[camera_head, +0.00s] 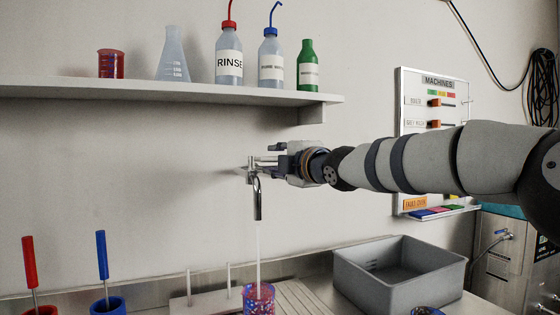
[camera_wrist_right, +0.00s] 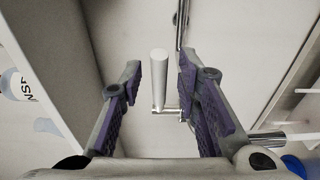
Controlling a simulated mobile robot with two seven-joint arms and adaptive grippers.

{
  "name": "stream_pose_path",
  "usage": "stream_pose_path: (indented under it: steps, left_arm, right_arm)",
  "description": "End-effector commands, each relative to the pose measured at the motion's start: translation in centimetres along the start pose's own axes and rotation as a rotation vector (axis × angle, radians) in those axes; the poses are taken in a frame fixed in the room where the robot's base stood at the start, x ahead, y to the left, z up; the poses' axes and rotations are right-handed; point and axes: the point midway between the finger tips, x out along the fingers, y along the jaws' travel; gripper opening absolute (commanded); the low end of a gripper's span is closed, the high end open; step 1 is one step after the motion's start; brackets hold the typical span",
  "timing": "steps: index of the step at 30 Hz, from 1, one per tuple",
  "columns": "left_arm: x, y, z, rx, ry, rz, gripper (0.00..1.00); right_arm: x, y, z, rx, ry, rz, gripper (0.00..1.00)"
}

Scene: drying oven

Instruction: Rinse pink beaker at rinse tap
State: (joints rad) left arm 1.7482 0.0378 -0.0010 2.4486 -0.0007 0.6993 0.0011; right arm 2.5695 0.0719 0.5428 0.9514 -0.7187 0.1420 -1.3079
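The pink beaker (camera_head: 259,300) stands below the rinse tap (camera_head: 258,205), cut off by the bottom edge of the head view. A thin stream of water (camera_head: 258,250) runs from the spout down to it. My right gripper (camera_head: 268,160) is at the top of the tap. In the right wrist view its two purple-padded fingers stand apart, one on each side of the pale tap handle (camera_wrist_right: 158,78), with gaps visible on both sides. My left gripper is not in view.
A shelf (camera_head: 160,91) above holds a red beaker (camera_head: 111,64), a flask (camera_head: 173,58) and several bottles. A grey bin (camera_head: 398,275) stands right of the beaker. Red (camera_head: 30,262) and blue (camera_head: 102,256) handled brushes stand in holders at left.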

Motion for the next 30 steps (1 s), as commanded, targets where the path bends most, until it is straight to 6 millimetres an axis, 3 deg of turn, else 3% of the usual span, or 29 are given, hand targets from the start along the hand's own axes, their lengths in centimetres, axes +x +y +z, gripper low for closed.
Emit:
stream_pose_path:
  steps: [13,30]
  left_arm:
    - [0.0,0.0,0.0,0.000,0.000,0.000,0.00]
    - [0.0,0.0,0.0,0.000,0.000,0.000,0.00]
  right_arm:
    - [-6.7,0.1,0.1,0.001,-0.002,-0.001,0.30]
    - [-7.3,0.0,0.1,0.002,-0.002,0.000,0.30]
